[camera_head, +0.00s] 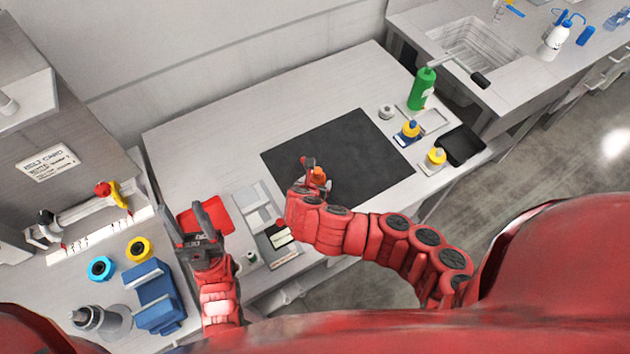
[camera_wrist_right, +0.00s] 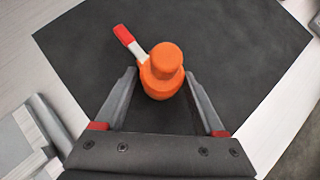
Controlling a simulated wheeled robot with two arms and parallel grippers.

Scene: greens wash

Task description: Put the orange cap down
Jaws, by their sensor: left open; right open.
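The orange cap (camera_wrist_right: 163,68) is in the right wrist view, over the black mat (camera_wrist_right: 230,50). A small white piece with a red end (camera_wrist_right: 124,36) sticks out beside it. My right gripper (camera_wrist_right: 165,85) is open, with its fingers on either side of the cap's lower part and gaps visible. In the head view the cap (camera_head: 319,175) is partly hidden by my right gripper (camera_head: 312,170) above the mat (camera_head: 345,150). My left gripper (camera_head: 190,220) is open and empty near a red tray (camera_head: 222,212).
A green bottle (camera_head: 423,88), two yellow-topped bottles (camera_head: 410,130) (camera_head: 436,157) and a black tray (camera_head: 461,146) stand right of the mat. Blue (camera_head: 101,268) and yellow (camera_head: 138,249) rings and a blue block (camera_head: 155,296) lie at left. Much of the mat is clear.

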